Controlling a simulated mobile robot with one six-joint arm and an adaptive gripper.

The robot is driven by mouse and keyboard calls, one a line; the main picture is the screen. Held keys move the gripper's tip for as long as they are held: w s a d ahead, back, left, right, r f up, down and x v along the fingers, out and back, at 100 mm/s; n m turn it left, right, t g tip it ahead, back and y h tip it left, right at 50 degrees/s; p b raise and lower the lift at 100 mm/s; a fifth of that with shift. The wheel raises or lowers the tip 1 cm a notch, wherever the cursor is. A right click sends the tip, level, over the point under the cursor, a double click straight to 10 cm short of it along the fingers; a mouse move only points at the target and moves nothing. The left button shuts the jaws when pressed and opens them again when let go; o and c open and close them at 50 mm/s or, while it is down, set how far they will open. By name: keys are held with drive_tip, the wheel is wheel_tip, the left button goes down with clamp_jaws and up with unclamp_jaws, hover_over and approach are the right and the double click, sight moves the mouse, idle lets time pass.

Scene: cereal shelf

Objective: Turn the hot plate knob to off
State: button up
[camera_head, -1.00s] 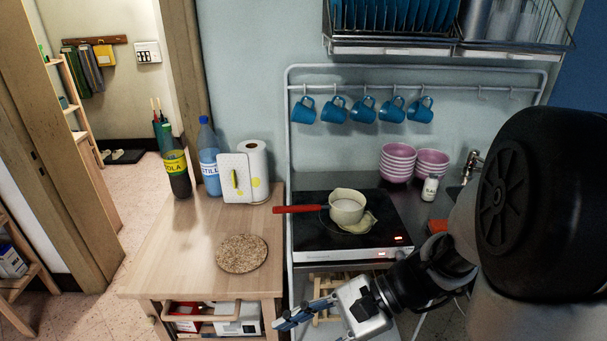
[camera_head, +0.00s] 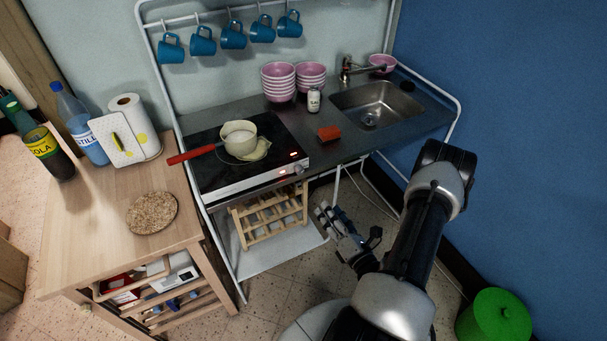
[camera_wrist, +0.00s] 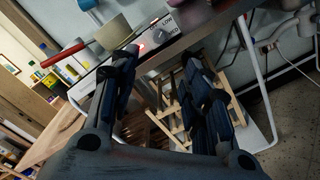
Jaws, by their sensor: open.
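The hot plate (camera_head: 222,182) is a black-topped unit with a silver front on the metal counter, with red lights glowing near its front right corner. Its knob (camera_head: 299,169) is a small shape at the right end of the front. In the wrist view the knob (camera_wrist: 159,60) is grey, beside LOW marking, beyond my fingers. My gripper (camera_head: 322,212) is open and empty, below and in front of the counter. In the wrist view my gripper (camera_wrist: 168,75) has its fingers spread.
A wooden rack (camera_head: 270,215) stands on the low shelf under the hot plate. A wooden side table (camera_head: 90,225) stands left; a green bin (camera_head: 492,318) is at lower right.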

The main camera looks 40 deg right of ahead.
sight(301, 172)
drive_tip(key=b+x, duration=0.2)
drive_tip(key=x, duration=1.5)
drive_tip(key=shift+a, duration=0.15)
drive_tip(key=shift+c, duration=0.3)
clamp_jaws()
drive_tip(key=shift+n, duration=0.4)
drive_tip(key=n+b, duration=0.2)
drive_tip(key=n, duration=0.3)
drive_tip(key=shift+n, duration=0.3)
drive_tip(key=n+b, duration=0.2)
drive_tip(key=n, duration=0.3)
drive_tip(key=shift+n, duration=0.3)
drive_tip(key=shift+r, duration=0.1)
